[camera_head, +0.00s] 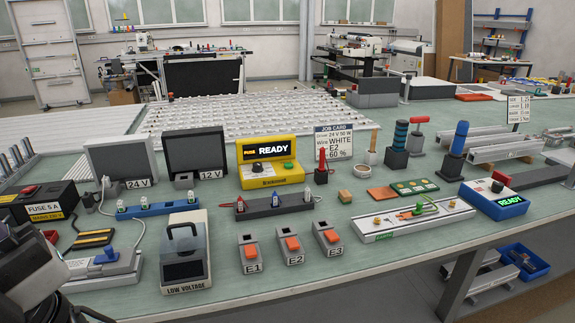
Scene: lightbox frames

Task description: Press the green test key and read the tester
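A yellow tester (270,182) stands at the middle of the bench, its dark display lit with FUSE and READY. A small green key (288,166) sits on its front at the right, beside a dark round knob (257,167). Nothing touches the key. My gripper (32,275) seems to be the dark shape at the lower left edge, cut off by the frame and far from the yellow tester. Its fingers cannot be made out.
A job card (333,142) reads WHITE, E2, 60 %. Switches E1 (250,254), E2 (289,247) and E3 (327,238) stand in front. A LOW VOLTAGE box (186,258) stands at the front left. Bare bench (225,290) lies along the front.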

